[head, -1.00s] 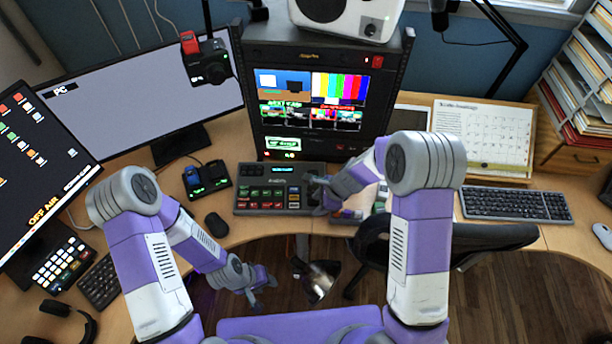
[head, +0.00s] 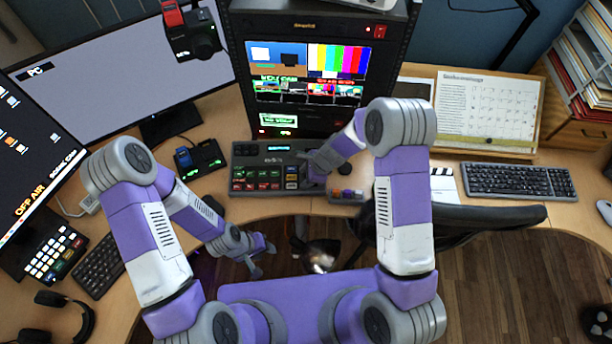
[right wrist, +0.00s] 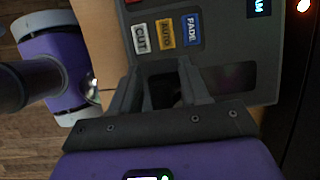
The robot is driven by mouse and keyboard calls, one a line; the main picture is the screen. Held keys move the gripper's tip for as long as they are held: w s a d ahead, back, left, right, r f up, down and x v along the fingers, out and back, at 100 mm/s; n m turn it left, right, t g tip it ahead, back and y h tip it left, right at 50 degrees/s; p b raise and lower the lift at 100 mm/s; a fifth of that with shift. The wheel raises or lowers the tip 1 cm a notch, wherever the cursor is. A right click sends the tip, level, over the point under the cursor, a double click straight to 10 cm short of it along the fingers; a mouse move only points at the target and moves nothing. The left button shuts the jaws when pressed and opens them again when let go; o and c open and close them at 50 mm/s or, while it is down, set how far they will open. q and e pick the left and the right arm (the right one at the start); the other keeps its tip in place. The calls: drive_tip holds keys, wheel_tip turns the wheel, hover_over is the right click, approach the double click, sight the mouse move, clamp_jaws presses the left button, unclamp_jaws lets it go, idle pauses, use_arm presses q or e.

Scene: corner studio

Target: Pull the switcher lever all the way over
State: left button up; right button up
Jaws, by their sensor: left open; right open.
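The switcher (head: 264,185) is a dark grey console with red, green and white buttons on the desk below the monitor rack. In the right wrist view its panel (right wrist: 225,50) shows the CUT, AUTO and FADE buttons. My right gripper (head: 311,174) is at the switcher's right end. In the right wrist view the open fingers (right wrist: 160,82) straddle a dark recessed area of the panel. The lever is not clearly visible; the fingers and shadow hide that spot, so I cannot tell whether they touch it. My left gripper (head: 263,261) is open and empty, low in front of the desk.
A small button unit (head: 346,196) sits right of the switcher. A black intercom-like box (head: 200,158) is on its left. The monitor rack (head: 320,100) stands close behind. A black chair (head: 470,228) is at the desk's front right. A keyboard (head: 518,180) lies farther right.

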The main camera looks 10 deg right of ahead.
clamp_jaws()
idle(0.4)
